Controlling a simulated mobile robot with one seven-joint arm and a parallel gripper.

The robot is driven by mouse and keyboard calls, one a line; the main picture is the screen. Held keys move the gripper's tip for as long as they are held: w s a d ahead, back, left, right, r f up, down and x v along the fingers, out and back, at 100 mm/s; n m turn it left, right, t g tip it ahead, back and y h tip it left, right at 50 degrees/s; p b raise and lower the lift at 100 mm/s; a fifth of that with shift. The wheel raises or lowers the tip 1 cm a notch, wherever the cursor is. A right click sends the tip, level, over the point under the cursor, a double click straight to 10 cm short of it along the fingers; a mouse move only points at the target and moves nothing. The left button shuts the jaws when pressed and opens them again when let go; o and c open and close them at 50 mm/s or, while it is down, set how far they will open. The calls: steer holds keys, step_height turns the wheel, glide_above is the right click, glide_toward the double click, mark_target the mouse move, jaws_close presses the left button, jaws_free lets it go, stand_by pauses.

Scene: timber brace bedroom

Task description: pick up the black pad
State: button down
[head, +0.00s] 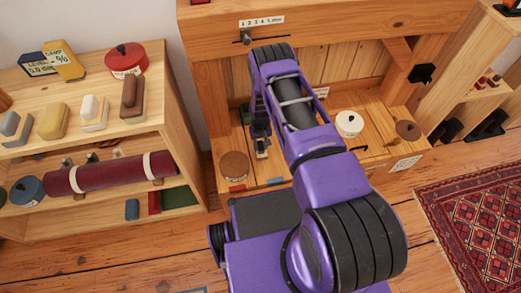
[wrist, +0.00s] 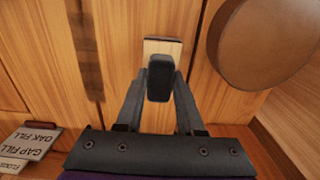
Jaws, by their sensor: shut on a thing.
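My gripper (head: 261,143) is low over the left part of the wooden bench, in front of its plank back. In the wrist view my gripper (wrist: 159,94) has its two fingers closed on a small dark block with rounded corners, which looks like the black pad (wrist: 159,76). A pale wooden piece (wrist: 162,47) with a dark far edge lies behind and below the pad. I cannot tell whether the pad touches it. In the head view the pad is too small and too covered by my gripper to make out.
A round brown lid (head: 234,166) stands close beside my gripper; it also shows in the wrist view (wrist: 262,45). A white pot (head: 349,123) stands farther right on the bench. A shelf unit (head: 185,130) with several blocks and a red roll (head: 110,174) is at the left.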

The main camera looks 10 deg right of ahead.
mark_target(261, 145)
step_height(261, 145, up, 10)
steer(key=shift+r+p, duration=0.1)
steer(key=shift+p, duration=0.85)
steer(key=c, duration=1.2)
jaws_free()
steer(key=shift+c, duration=0.2)
jaws_close()
